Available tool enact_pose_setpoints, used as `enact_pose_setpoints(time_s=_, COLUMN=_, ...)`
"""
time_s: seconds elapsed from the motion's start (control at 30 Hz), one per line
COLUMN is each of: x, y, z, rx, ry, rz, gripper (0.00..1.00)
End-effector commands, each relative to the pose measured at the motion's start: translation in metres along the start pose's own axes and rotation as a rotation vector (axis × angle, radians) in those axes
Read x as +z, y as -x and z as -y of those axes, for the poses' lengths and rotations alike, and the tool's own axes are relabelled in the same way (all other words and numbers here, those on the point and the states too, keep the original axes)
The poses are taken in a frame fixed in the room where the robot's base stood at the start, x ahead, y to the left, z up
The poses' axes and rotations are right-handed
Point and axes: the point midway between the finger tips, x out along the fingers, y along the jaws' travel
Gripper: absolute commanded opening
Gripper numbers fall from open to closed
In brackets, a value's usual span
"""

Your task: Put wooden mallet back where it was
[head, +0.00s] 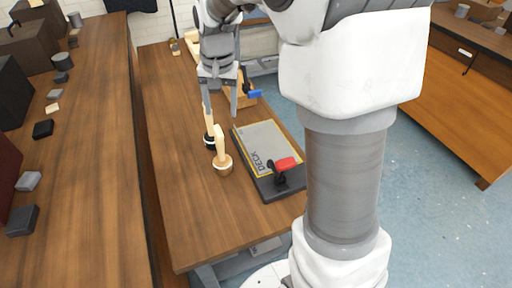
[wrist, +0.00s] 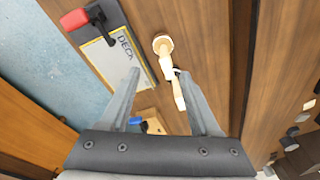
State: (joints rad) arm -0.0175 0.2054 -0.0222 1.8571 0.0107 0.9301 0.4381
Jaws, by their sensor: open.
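A grey board marked DECK (head: 262,142) with a red-handled clamp (head: 284,164) lies to the right. A wooden block with a blue-handled clamp (head: 254,94) is behind. The workbench (head: 190,220) is clear in front. Another bench (head: 95,130) runs along the left.

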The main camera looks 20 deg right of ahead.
Motion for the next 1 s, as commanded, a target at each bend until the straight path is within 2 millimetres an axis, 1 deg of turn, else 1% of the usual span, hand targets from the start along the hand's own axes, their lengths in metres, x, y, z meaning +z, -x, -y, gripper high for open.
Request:
enact_pose_setpoints(time_s=0.03, x=0.009, y=0.015, z=-0.004, rx=-0.010, ry=0.022, rz=-0.020, gripper=0.63)
enact_pose_setpoints(time_s=0.2, x=0.041, y=0.050, z=-0.019, rx=-0.034, ry=0.098, rz=-0.074, gripper=0.63)
enact_pose_setpoints(time_s=0.3, x=0.060, y=0.067, z=-0.029, rx=-0.045, ry=0.145, rz=-0.107, gripper=0.63)
enact_pose_setpoints(time_s=0.5, x=0.102, y=0.091, z=-0.048, rx=-0.063, ry=0.237, rz=-0.176, gripper=0.63)
enact_pose_setpoints(time_s=0.63, x=0.129, y=0.101, z=-0.061, rx=-0.069, ry=0.293, rz=-0.223, gripper=0.63)
enact_pose_setpoints(time_s=0.8, x=0.163, y=0.106, z=-0.078, rx=-0.073, ry=0.367, rz=-0.280, gripper=0.63)
enact_pose_setpoints(time_s=0.9, x=0.178, y=0.106, z=-0.085, rx=-0.074, ry=0.401, rz=-0.308, gripper=0.63)
enact_pose_setpoints(time_s=1.0, x=0.188, y=0.104, z=-0.090, rx=-0.073, ry=0.426, rz=-0.326, gripper=0.63)
